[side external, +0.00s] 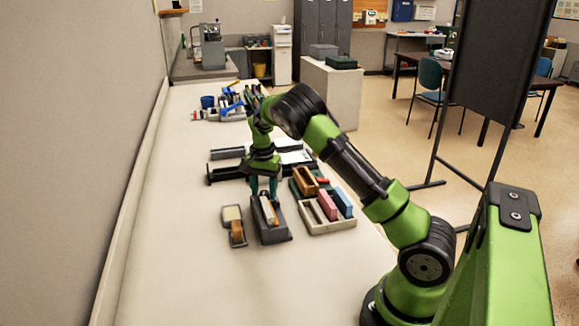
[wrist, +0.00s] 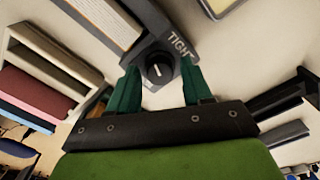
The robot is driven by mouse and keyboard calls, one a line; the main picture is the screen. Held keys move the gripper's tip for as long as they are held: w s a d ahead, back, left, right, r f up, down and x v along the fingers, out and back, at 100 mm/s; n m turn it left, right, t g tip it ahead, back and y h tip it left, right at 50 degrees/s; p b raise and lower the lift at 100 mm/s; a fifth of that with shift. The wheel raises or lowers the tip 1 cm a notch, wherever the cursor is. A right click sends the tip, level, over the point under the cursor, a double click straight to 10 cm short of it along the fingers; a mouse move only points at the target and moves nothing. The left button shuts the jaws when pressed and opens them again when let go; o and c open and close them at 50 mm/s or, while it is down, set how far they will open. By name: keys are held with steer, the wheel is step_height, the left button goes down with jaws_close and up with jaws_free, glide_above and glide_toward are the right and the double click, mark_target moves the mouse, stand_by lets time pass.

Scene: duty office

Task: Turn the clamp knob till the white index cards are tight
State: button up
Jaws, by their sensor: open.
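The grey clamp (side external: 272,235) stands on the long table with a pale stack of index cards (side external: 268,213) in it. In the wrist view the cards (wrist: 100,18) show at the upper left, with a brown strip along their edge. The round black knob (wrist: 158,73) with a white pointer mark sits at the clamp's end, and the word TIGHT is printed beside it. My gripper (side external: 263,194) points down over the clamp. Its green fingers (wrist: 159,66) are open, one on each side of the knob in the wrist view. I cannot tell whether they touch it.
The table front is clear.

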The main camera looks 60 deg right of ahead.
steer(key=n, duration=0.7)
step_height(320, 180, up, 17)
steer(key=m+h, duration=0.5)
steer(key=m, duration=0.3)
glide_toward(264, 192)
steer(key=x, duration=0.8)
steer(key=shift+s, duration=0.1)
steer(key=shift+d+f+n+t, duration=0.2)
steer(key=shift+n+t, duration=0.1)
steer(key=shift+t, duration=0.1)
steer(key=n, duration=0.1)
steer(key=n+t+y, duration=0.1)
steer(key=n, duration=0.1)
steer(key=shift+s+f+n, duration=0.15)
steer(key=shift+s+n, duration=0.05)
steer(key=shift+n, duration=0.1)
steer(key=n+t, duration=0.1)
steer(key=n, duration=0.2)
steer(key=shift+n+y, duration=0.4)
steer(key=n, duration=0.2)
steer(key=n+t+y, duration=0.1)
steer(key=n, duration=0.1)
steer(key=shift+d+n+y, duration=0.2)
steer(key=shift+n+y, duration=0.1)
steer(key=shift+n, duration=0.1)
steer(key=v, duration=1.7)
steer(key=shift+s, duration=0.3)
